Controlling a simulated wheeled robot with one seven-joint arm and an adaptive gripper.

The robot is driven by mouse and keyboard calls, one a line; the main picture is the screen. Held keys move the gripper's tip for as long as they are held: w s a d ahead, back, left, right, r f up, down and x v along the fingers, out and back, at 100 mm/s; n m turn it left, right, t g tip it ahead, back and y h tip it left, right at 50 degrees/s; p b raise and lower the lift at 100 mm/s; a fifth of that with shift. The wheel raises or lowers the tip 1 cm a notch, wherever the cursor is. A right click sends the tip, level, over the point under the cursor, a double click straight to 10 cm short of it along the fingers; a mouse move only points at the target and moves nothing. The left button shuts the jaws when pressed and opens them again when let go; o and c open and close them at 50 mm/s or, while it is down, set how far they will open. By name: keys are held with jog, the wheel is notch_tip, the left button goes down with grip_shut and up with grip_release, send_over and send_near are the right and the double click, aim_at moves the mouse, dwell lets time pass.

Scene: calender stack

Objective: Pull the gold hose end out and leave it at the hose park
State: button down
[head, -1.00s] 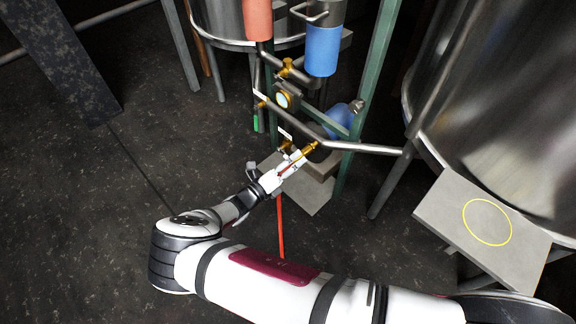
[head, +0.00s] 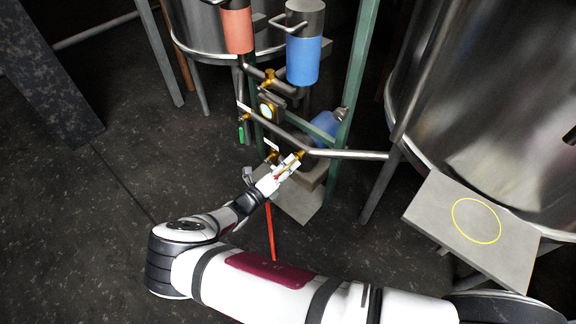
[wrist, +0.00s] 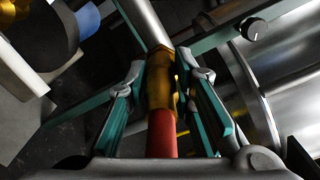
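The gold hose end (head: 297,157) sits at the near end of a grey pipe, below the blue cup. In the wrist view it is a gold fitting (wrist: 161,82) in line with the pipe, with a red hose (wrist: 162,135) behind it. My gripper (head: 288,166) is around it; in the wrist view both fingertips (wrist: 165,75) lie against its sides, and it looks shut on it. The red hose (head: 271,232) hangs below my gripper. The joint between gold end and pipe is hard to make out. Nothing in view is clearly labelled as the hose park.
A grey plate with a yellow ring (head: 420,208) is at the right, beside a large steel tank (head: 480,110). Green posts (head: 358,80), a blue cup (head: 303,60), a red cup (head: 238,30) and valves crowd the pipework. The dark floor at left is open.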

jog(key=shift+s+a, duration=0.15)
jog(key=shift+s, duration=0.05)
dwell(0.6)
jog(key=shift+v, duration=1.8)
jog(key=d+r+m+g+h, duration=0.1)
jog(key=d+r, duration=0.5)
jog(key=r, duration=0.3)
jog(key=d+r+m+h, duration=0.1)
jog(key=d+r, duration=0.4)
jog(key=r, duration=0.4)
jog(key=s+d+r+g+h, duration=0.1)
jog(key=s+d+r, duration=0.3)
jog(key=d+r, duration=0.25)
jog(key=s+d+r+g, duration=0.1)
jog(key=s+d+r, duration=0.35)
jog(key=d, duration=0.25)
notch_tip(320, 180, up, 18)
jog(key=p, duration=2.4)
jog(key=shift+f+m, duration=0.15)
jog(key=shift+m, duration=0.25)
jog(key=shift+d, duration=0.1)
